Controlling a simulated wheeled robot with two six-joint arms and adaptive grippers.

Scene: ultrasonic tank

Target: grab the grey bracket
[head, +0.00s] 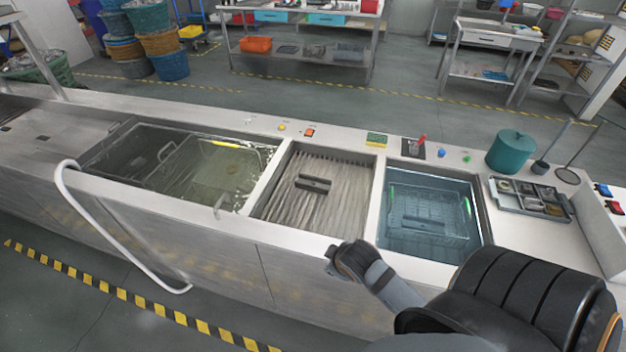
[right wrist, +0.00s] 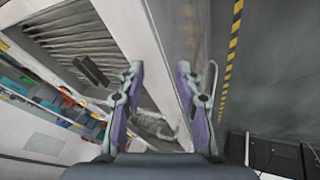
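A dark grey bar-shaped piece, which looks like the grey bracket (head: 313,183), lies on the ribbed middle section (head: 285,210) of the long metal bench. It also shows in the right wrist view (right wrist: 90,70), left of the fingers. My right gripper (head: 337,262) is at the bench's front edge, below and slightly right of the bracket in the head view, apart from it. In the right wrist view its two fingers (right wrist: 160,72) are spread with nothing between them. My left gripper is not in view.
A water-filled tank with a wire basket (head: 432,207) lies right of the ribbed section, and a murky tank with a basket (head: 205,170) lies left. A parts tray (head: 532,197) and a teal pot (head: 511,151) stand at the right. A white hose (head: 115,243) hangs over the front.

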